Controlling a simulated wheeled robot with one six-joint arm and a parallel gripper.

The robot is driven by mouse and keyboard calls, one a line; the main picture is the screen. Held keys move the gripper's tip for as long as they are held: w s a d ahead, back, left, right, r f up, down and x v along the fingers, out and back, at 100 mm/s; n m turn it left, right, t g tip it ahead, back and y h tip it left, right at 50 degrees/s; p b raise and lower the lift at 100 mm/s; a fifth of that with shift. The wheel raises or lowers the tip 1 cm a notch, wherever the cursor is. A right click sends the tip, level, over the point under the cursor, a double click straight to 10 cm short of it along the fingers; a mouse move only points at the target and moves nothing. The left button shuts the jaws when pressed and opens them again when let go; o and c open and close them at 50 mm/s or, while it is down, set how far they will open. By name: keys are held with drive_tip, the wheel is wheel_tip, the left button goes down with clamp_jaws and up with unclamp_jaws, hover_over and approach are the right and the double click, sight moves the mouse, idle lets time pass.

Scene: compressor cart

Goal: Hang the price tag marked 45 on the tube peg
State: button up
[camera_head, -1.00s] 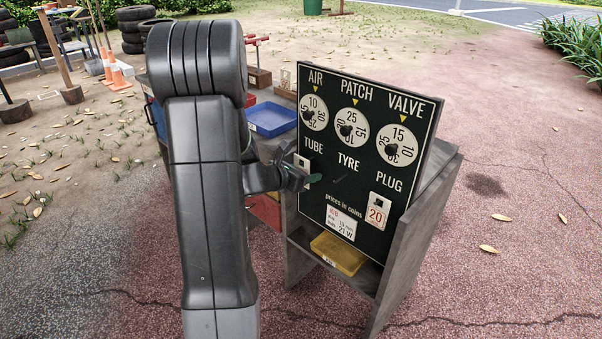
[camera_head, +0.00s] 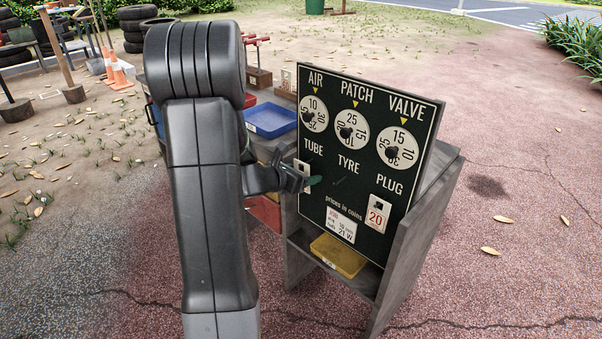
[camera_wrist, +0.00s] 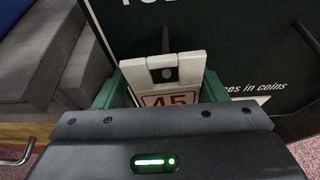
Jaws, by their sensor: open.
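The white price tag marked 45 (camera_wrist: 167,79) is at the TUBE peg (camera_wrist: 165,42) in the wrist view, with the dark peg at the tag's upper slot. Whether the peg bears the tag's weight I cannot tell. My gripper (camera_wrist: 160,88) is open, with green fingers on either side of the tag. In the head view, my gripper (camera_head: 308,183) is at the left of the board, below the word TUBE, and the tag (camera_head: 302,166) shows partly behind it. The dark price board (camera_head: 352,190) stands tilted on a grey stand.
A tag marked 20 (camera_head: 379,214) hangs under PLUG. The TYRE peg (camera_head: 340,181) is bare. A yellow tray (camera_head: 339,256) sits on the shelf below the board. A blue tray (camera_head: 270,119) lies on the cart behind my arm.

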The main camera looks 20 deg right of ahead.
drive_tip(key=p+v, duration=0.2)
drive_tip(key=v, duration=1.1)
drive_tip(key=shift+a+r, duration=0.15)
drive_tip(key=shift+a, duration=0.25)
drive_tip(key=b+x, duration=0.1)
drive_tip(key=x, duration=1.1)
drive_tip(key=shift+s+d+b, duration=0.25)
drive_tip(key=shift+d+b, duration=0.1)
drive_tip(key=shift+d, duration=0.2)
